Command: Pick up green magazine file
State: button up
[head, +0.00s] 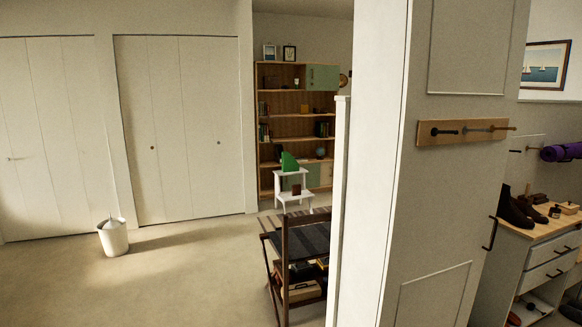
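The green magazine file (289,162) stands on the top of a small white step stool (291,178). It shows as a green shape with a slanted top edge, in front of the bookshelf and left of the near wall. It is far across the room. My gripper is not in the head view, so its state cannot be seen.
A wooden bookshelf (293,101) stands behind the stool. A dark wooden rack (284,262) with a striped top stands nearer, beside the near wall (372,163). A white bin (113,238) is on the left. The floor (190,270) at left and centre is clear.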

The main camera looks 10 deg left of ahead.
aim_at(289, 165)
jog(key=u, duration=1.1)
jog(key=i, duration=7.75)
jog(key=z, duration=2.7)
